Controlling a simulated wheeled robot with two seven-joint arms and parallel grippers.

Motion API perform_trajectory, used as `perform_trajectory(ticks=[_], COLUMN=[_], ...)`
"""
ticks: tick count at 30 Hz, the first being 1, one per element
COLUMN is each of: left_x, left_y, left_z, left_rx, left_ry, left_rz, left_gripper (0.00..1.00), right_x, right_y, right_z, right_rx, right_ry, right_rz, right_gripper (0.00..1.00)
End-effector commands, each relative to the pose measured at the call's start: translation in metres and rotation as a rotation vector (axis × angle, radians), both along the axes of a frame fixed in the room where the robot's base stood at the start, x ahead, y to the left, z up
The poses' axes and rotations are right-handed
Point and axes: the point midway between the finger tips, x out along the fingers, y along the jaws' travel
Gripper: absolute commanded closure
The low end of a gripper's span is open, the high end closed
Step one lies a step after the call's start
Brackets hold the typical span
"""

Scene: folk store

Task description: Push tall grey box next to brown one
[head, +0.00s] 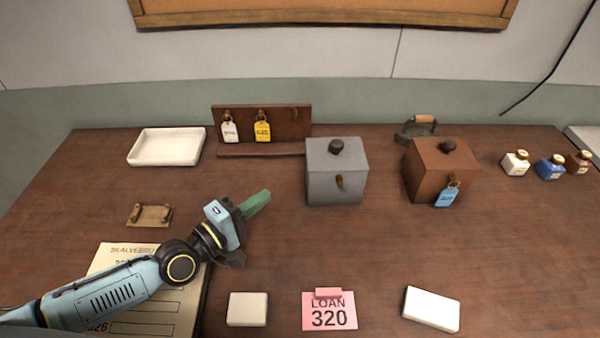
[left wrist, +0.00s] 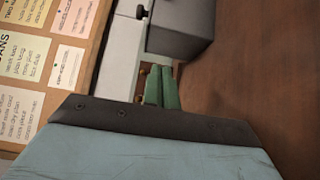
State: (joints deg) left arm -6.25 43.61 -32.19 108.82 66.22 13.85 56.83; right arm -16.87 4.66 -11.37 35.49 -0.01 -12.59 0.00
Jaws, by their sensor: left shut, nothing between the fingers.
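The tall grey box (head: 336,187) stands upright on the table near the middle, with a dark knob on its lid and a small brass piece on its front. The brown box (head: 425,172) stands to its right, turned slightly, with a blue tag (head: 446,195) on its front. A gap of bare table lies between the two boxes. My left gripper (head: 258,203) is shut and empty, left of the grey box and apart from it. In the left wrist view its green fingers (left wrist: 161,88) are together, and the grey box (left wrist: 182,28) shows beyond them. My right gripper is not in view.
A wooden key rack (head: 290,122) with tags stands behind, left of the grey box. A dark iron (head: 411,131) sits behind the brown box. A white tray (head: 166,147) is at back left. A pink card (head: 329,316) and pale blocks lie in front. Small bottles stand at right.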

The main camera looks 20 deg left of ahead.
Motion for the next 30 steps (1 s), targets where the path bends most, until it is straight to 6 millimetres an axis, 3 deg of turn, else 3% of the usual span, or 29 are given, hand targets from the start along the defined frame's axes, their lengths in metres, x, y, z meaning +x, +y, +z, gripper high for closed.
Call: perform_trajectory(ticks=[3, 7, 21, 30], left_x=[0.0, 0.006, 0.074, 0.088], left_y=[0.0, -0.003, -0.041, -0.049], left_z=[-0.014, -0.014, -0.013, -0.014], left_rx=[0.0, -0.001, -0.001, 0.001], left_ry=[-0.001, -0.003, -0.003, 0.0], left_rz=[0.0, 0.001, 0.001, 0.0], left_gripper=[1.0, 1.0, 1.0, 1.0], right_x=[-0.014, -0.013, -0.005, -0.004], right_y=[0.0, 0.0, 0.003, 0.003], right_z=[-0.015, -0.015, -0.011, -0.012], right_rx=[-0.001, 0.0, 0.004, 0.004], right_ry=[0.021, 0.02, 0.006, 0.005], right_rz=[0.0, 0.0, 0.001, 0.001], right_gripper=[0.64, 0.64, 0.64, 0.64])
